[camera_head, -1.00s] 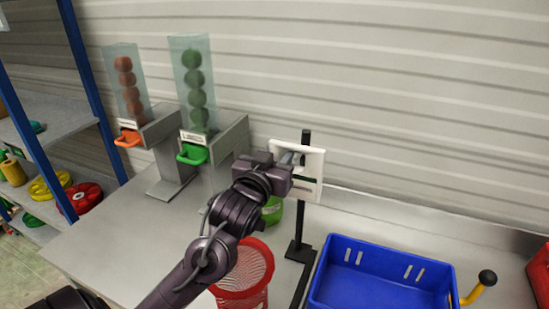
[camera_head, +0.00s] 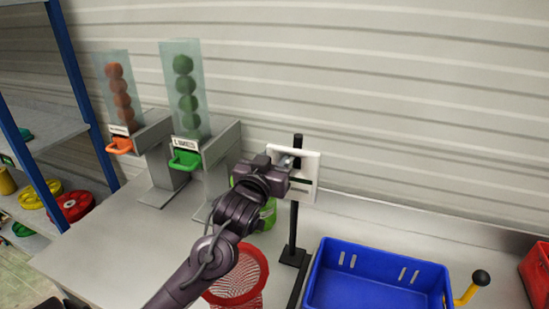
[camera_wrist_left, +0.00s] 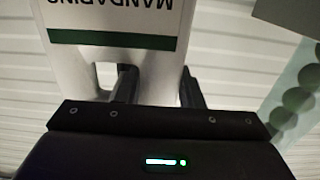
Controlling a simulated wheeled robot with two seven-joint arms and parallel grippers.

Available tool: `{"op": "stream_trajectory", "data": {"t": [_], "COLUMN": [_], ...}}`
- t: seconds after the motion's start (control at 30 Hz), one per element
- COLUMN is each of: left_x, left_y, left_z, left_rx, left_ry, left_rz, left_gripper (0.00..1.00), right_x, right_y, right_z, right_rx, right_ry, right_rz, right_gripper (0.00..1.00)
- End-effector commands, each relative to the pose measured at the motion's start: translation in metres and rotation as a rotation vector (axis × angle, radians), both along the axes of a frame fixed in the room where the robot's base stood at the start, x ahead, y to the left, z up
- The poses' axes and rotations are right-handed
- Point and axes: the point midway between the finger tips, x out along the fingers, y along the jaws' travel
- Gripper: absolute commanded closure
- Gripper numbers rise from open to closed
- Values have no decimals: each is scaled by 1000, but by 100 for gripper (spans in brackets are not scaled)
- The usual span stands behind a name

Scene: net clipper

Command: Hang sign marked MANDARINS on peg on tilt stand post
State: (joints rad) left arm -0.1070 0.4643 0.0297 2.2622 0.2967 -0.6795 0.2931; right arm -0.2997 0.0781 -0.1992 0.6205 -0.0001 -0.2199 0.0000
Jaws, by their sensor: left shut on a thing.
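The white sign (camera_head: 306,188) with a dark green stripe is held upright in front of the upper part of the black stand post (camera_head: 293,225). In the left wrist view the sign (camera_wrist_left: 115,60) reads MANDARINS, upside down. My left gripper (camera_head: 286,163) is shut on the sign's upper part, beside a cut-out opening; its fingers (camera_wrist_left: 158,88) show in the left wrist view. The post's top shows just above the sign. The peg is hidden, and I cannot tell whether sign and post touch. My right gripper is not in view.
A blue crate (camera_head: 378,255) stands right of the post, with a yellow handle with a black knob (camera_head: 480,278) beside it. A red mesh basket (camera_head: 238,280) and a green container (camera_head: 268,213) are under my left arm. Two fruit dispensers (camera_head: 186,90) stand at back left.

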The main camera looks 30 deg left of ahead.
Motion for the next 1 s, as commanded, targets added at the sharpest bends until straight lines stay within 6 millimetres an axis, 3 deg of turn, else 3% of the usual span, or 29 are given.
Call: {"op": "stream_trajectory", "data": {"t": [0.37,0.4,0.6,1.0], "left_x": [0,0,0,0], "left_y": [0,0,-1,-3], "left_z": [0,0,0,0], "left_rx": [0,0,1,3], "left_ry": [0,0,0,2], "left_rz": [0,0,-2,-8], "left_gripper": [92,65,41,41], "right_x": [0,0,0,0], "right_y": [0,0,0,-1], "right_z": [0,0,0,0], "right_rx": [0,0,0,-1], "right_ry": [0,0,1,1], "right_rz": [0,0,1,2], "right_gripper": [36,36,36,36]}}
